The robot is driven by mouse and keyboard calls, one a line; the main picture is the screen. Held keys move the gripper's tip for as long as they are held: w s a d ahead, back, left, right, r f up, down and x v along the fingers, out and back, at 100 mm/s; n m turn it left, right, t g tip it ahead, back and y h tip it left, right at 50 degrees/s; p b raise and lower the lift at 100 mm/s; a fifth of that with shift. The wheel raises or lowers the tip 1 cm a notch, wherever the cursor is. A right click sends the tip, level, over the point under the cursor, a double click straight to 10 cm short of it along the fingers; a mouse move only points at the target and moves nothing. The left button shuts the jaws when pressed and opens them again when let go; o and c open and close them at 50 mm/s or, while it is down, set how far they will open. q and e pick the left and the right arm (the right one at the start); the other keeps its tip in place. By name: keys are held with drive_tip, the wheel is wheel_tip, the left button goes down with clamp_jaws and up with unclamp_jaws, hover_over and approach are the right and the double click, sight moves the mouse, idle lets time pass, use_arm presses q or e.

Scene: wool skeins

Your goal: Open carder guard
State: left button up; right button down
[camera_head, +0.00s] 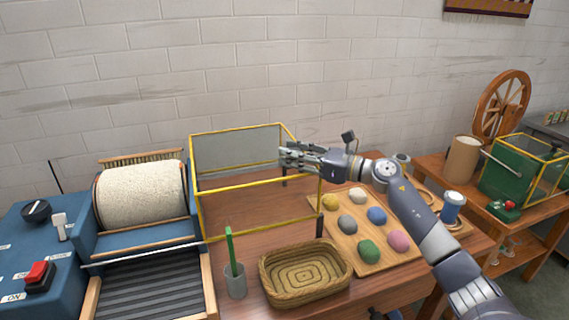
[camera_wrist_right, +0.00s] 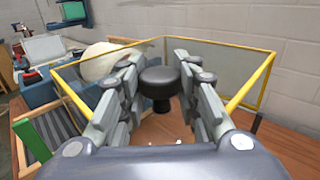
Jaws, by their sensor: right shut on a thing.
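The carder guard (camera_head: 238,185) is a clear box with yellow edges. It stands over the table just right of the carder's cream wool-covered drum (camera_head: 140,195), which is uncovered. In the right wrist view, the guard's yellow frame (camera_wrist_right: 262,78) surrounds the far side of my fingers. My right gripper (camera_head: 288,156) is at the guard's upper right edge, shut on a black round knob (camera_wrist_right: 159,82) between its fingers. In the head view the knob is hidden by the fingers.
The blue carder body (camera_head: 65,255) has a red switch (camera_head: 39,275) and black dial. On the table are a green brush in a cup (camera_head: 235,284), a wicker basket (camera_head: 303,272) and a wooden board (camera_head: 375,262) with several coloured wool balls. A brick wall stands behind.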

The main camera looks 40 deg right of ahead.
drive_tip(key=shift+a, duration=0.15)
drive_tip(key=c, duration=1.1)
unclamp_jaws()
drive_tip(key=v, duration=1.2)
